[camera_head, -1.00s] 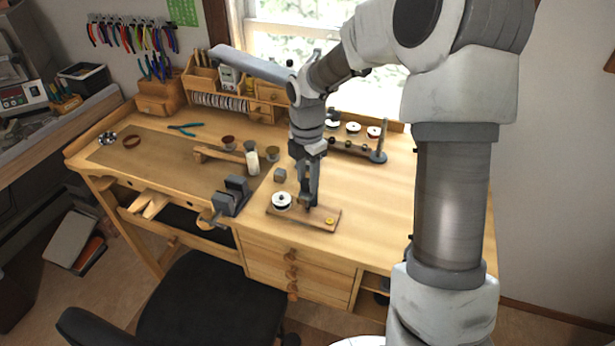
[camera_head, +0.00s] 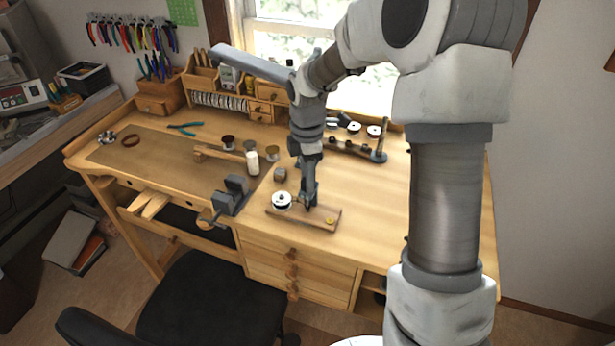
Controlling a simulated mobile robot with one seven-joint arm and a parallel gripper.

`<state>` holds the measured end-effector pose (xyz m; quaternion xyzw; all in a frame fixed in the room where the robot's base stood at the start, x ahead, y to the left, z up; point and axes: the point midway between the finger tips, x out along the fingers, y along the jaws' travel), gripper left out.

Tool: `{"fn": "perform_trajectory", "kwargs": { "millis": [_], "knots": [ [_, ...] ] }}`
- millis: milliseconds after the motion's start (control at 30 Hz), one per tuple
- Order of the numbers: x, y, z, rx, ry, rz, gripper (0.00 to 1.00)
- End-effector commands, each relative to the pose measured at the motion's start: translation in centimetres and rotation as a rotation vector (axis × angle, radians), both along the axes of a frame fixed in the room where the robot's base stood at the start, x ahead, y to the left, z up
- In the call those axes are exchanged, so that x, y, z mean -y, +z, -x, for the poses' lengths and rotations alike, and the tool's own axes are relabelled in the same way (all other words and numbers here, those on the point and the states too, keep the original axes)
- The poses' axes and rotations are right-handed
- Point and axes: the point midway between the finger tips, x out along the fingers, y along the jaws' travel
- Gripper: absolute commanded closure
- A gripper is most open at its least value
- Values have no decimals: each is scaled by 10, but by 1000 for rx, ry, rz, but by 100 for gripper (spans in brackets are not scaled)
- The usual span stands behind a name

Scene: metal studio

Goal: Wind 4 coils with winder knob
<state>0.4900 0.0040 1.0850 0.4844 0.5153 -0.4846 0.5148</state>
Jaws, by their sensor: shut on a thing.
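The coil winder is a small wooden board (camera_head: 318,222) near the front edge of the workbench. My gripper (camera_head: 307,206) points down at the middle of the board, just right of the spool. It is shut on the winder knob, which is mostly hidden by the fingers. The turns wound on the spool are too small to make out.
A rack (camera_head: 352,146) with several spools stands behind my gripper. A grey vise (camera_head: 232,195) is to the left, with a small block (camera_head: 280,174), a white bottle (camera_head: 252,163) and small cups (camera_head: 228,142) behind. The bench's right side is clear.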

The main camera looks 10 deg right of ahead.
Motion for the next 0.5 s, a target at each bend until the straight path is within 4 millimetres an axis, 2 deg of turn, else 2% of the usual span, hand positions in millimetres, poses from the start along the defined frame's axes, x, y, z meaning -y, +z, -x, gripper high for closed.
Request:
{"fn": "perform_trajectory", "kwargs": {
  "millis": [500],
  "knots": [
    [0,0,-1,3,-492,1,100]
  ]
}}
